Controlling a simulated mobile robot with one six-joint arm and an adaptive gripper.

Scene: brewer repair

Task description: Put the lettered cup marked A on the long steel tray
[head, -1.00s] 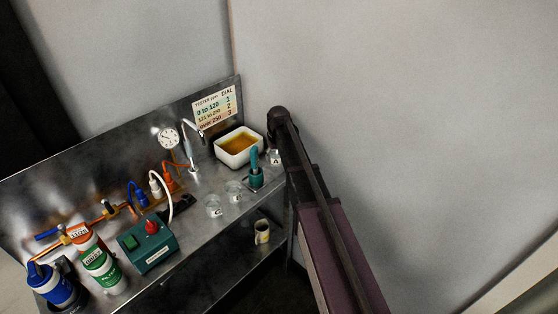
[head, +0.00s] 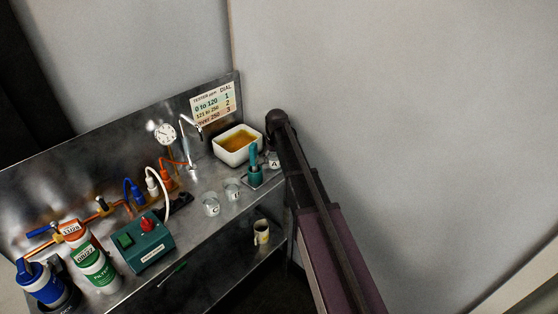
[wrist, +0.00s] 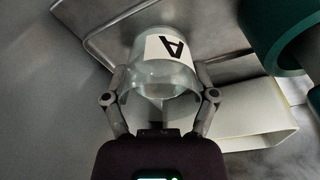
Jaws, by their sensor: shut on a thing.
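The clear cup marked A (wrist: 165,55) is between the fingers of my gripper (wrist: 160,95) in the wrist view, with its white label showing upside down. The fingers are shut on its sides. In the head view the cup (head: 274,161) shows small at the right end of the steel bench, beside a teal holder; my arm hides the gripper there. A thin metal rim with a rounded corner (wrist: 86,46) runs behind the cup in the wrist view. I cannot tell if it is the long steel tray, or whether the cup touches the surface below.
A teal holder (head: 256,175) and a white basin of amber liquid (head: 238,158) stand close to the cup. Two other clear cups, one marked C (head: 211,207), stand to the left. A teal box (head: 145,245) and canisters (head: 95,265) crowd the left bench.

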